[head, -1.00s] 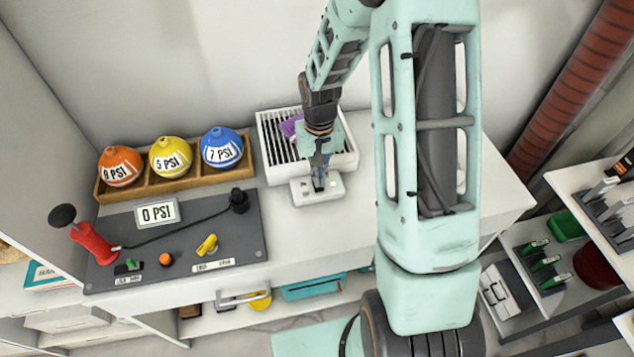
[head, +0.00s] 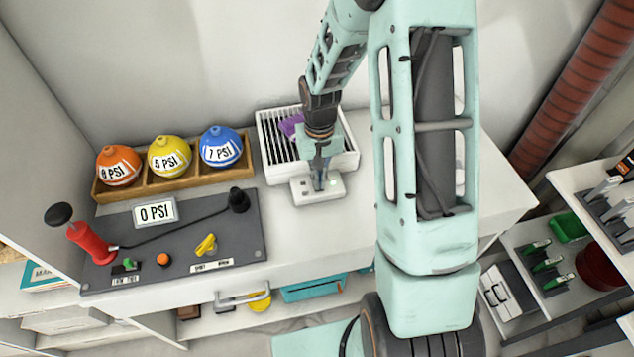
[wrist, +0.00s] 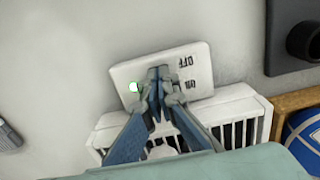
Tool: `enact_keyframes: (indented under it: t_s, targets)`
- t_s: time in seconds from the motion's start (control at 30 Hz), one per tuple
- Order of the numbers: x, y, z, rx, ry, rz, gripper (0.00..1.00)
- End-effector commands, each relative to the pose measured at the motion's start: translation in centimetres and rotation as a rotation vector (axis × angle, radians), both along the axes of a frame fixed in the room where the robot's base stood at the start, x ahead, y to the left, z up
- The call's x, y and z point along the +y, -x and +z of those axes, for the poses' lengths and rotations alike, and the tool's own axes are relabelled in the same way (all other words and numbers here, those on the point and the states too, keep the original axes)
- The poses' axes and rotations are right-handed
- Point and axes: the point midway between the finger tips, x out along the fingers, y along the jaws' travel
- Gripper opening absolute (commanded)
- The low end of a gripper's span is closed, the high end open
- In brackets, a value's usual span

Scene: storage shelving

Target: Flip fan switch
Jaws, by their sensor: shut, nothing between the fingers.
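The fan switch (head: 337,191) is a white box on the bench, in front of the white slatted fan unit (head: 350,162). In the wrist view the switch plate (wrist: 197,62) shows the upside-down words OFF and ON and a small bright light with a green edge on its left. My gripper (head: 319,188) is shut and empty, pointing down at the middle of the switch. In the wrist view the fingertips (wrist: 160,74) cover the switch's moving part, so its position is hidden. I cannot tell whether they press on it.
A purple piece (head: 290,126) lies on the fan slats. To the left are a dark panel (head: 180,240) with a red pump (head: 88,243), and a wooden tray (head: 176,185) holding orange, yellow and blue balls. The bench right of the switch is partly hidden by my arm.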

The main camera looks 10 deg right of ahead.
Motion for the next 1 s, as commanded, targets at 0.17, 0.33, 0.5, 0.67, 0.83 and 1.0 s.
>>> enact_keyframes:
  t_s: [0.17, 0.33, 0.5, 0.67, 0.83, 1.0]
  targets:
    - [0.0, 0.0, -0.3, 0.000, 0.000, 0.000, 0.00]
    - [0.0, 0.0, -0.6, 0.000, 0.000, 0.000, 0.00]
    - [0.0, 0.0, -0.7, 0.000, 0.000, 0.000, 0.00]
    - [0.0, 0.0, -0.1, 0.000, 0.000, 0.000, 0.00]
    - [0.0, 0.0, 1.3, -0.001, 0.000, 0.000, 0.00]
    - [0.0, 0.0, 2.7, -0.001, 0.000, 0.000, 0.00]
